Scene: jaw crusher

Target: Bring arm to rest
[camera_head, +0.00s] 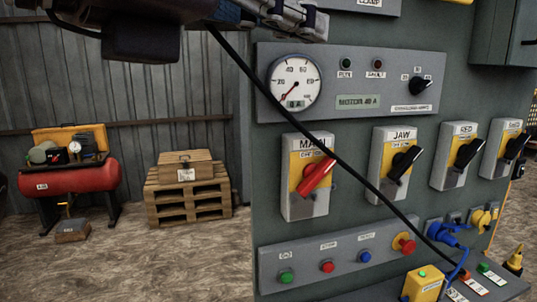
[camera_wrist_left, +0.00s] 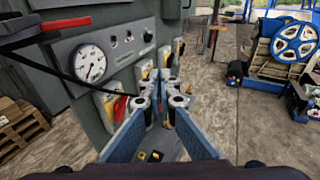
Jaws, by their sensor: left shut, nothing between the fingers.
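My left arm comes in at the top of the head view, and its gripper (camera_head: 290,14) is up at the top edge, in front of the grey control cabinet (camera_head: 222,275). In the left wrist view the two blue-sided fingers of the left gripper (camera_wrist_left: 166,108) point forward along the cabinet front. They are shut with nothing held, apart from the switches in the head view. My right gripper is in neither view.
The cabinet carries a round gauge (camera_head: 295,83), a red-handled MAIN switch (camera_head: 315,177), a black-handled JAW switch (camera_head: 403,163) and a push-button strip (camera_head: 308,262). A black cable (camera_head: 235,55) hangs across its front. A red compressor (camera_head: 75,178) and wooden pallets (camera_head: 188,205) stand left.

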